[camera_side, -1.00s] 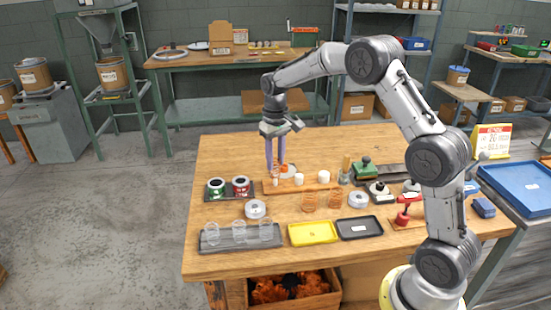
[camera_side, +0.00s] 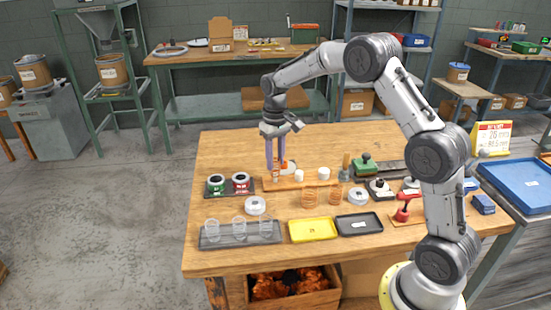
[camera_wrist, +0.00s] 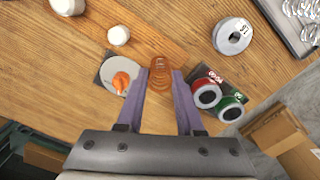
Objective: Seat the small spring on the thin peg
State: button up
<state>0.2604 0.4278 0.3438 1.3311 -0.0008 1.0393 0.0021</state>
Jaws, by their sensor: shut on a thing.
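My gripper (camera_side: 276,167) is shut on a small copper-coloured spring (camera_side: 276,174), held upright above the left end of the wooden peg board (camera_side: 313,183). In the wrist view the spring (camera_wrist: 160,74) sits between the two purple fingertips (camera_wrist: 160,76). Two wider white pegs, a middle one (camera_side: 299,176) and a right one (camera_side: 324,174), stand bare on the board. The thin peg at the left end is not clearly seen; the spring and fingers cover that spot. I cannot tell whether the spring is around it.
A red and a green spool (camera_side: 240,182) stand to the left.

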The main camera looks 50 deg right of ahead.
jog(key=shift+f, duration=1.2)
dwell(0.7)
jog(key=o, duration=1.4)
jog(key=shift+r, duration=5.65)
